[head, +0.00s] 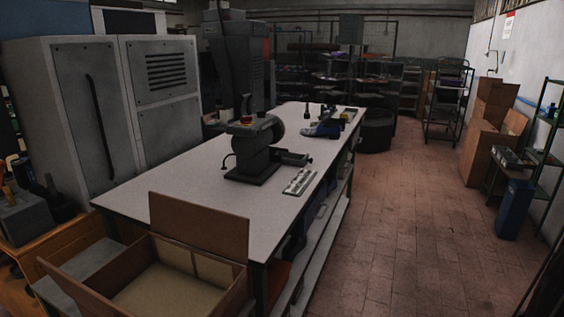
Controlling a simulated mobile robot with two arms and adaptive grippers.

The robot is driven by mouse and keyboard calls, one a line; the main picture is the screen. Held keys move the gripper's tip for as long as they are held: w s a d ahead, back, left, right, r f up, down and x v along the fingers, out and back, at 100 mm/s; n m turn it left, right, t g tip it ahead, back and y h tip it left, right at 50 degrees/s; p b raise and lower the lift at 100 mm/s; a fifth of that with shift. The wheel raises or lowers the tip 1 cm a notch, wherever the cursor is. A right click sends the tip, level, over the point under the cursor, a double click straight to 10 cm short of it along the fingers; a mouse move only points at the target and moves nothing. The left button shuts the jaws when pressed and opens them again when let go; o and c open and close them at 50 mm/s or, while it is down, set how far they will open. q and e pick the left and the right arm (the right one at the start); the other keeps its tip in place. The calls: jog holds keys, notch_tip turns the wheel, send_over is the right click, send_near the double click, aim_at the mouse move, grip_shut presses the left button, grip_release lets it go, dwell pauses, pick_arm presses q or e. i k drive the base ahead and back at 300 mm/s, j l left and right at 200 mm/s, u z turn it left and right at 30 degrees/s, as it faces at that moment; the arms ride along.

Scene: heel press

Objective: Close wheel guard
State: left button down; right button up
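A dark bench machine (252,152) stands upright on the long grey-topped table (190,180), left of the view's centre. It has a rounded dark part (274,128) at its upper right and a small orange-red part (246,122) on top. A low tray-like part sticks out from it to the right. I cannot make out which part is the wheel guard, or whether it is open or shut. Neither of my grippers shows in the head view.
An open cardboard box (200,225) stands at the table's near end. A control strip or rack (300,181) and a blue item (322,130) lie on the table. Grey cabinets (70,110) stand left. The tiled floor (400,230) right of the table is clear; a blue bin (514,210) stands beyond.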

aim_at(242, 105)
jog(key=i+l+u, duration=0.1)
jog(key=l, duration=0.25)
jog(key=i+l, duration=0.25)
jog(key=l, duration=0.15)
jog(key=i+l+u, duration=0.15)
jog(key=l, duration=0.25)
jog(key=i+l+u, duration=0.1)
jog(key=l, duration=0.3)
jog(key=i+l, duration=0.25)
jog(key=l, duration=0.15)
jog(key=i+l+u, duration=0.15)
jog(key=l, duration=0.25)
jog(key=i+l, duration=0.1)
jog(key=l, duration=0.35)
jog(key=i+u, duration=0.05)
